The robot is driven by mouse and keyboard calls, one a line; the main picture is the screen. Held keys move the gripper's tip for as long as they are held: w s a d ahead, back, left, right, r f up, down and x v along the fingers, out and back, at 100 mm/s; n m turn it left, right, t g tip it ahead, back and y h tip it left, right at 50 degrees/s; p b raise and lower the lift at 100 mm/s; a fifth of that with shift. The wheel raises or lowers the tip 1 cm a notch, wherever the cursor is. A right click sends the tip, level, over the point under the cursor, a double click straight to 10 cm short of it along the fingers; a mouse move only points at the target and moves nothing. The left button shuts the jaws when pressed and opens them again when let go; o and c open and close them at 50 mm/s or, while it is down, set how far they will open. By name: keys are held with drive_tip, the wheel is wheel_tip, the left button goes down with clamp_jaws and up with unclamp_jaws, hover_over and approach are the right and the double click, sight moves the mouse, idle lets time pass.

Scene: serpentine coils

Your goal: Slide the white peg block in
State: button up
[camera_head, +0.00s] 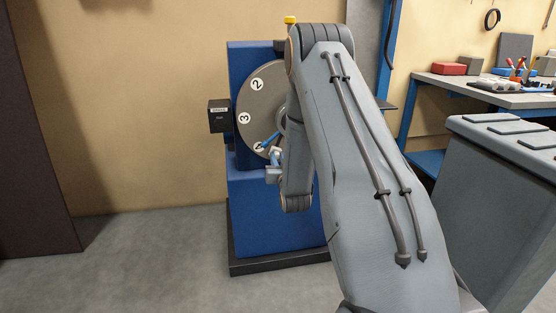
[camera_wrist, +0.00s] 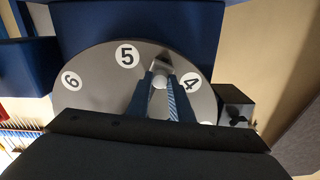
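A grey round disc (camera_head: 253,98) with numbered white spots is mounted on a blue machine (camera_head: 275,215). It also fills much of the wrist view (camera_wrist: 105,75), where 6, 5 and 4 show. My gripper (camera_wrist: 161,80) has two blue fingers reaching over the disc between 5 and 4. A small whitish piece (camera_wrist: 160,81), apparently the white peg block, sits between the fingertips and seems to touch both. A grey angular part (camera_wrist: 162,61) shows just beyond the tips. In the head view my gripper (camera_head: 268,142) is beside the number 4, partly hidden by my arm. No opening for the block is clearly visible.
A black box (camera_head: 219,116) juts from the disc's left side; it also shows in the wrist view (camera_wrist: 236,105). A workbench with tools (camera_head: 490,97) and a grey cabinet (camera_head: 505,150) stand at the right. The floor left of the machine is clear.

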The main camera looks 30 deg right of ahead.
clamp_jaws()
wheel_tip(320, 180, up, 6)
drive_tip(key=d+p, duration=0.2)
drive_tip(key=p, duration=0.1)
drive_tip(key=shift+s+d, duration=0.2)
drive_tip(key=shift+s, duration=0.1)
drive_tip(key=shift+r, duration=0.15)
drive_tip(key=o, duration=0.8)
unclamp_jaws()
drive_tip(key=shift+d, duration=0.1)
drive_tip(key=shift+s, duration=0.1)
drive_tip(key=v, duration=0.7)
drive_tip(key=shift+s, duration=0.35)
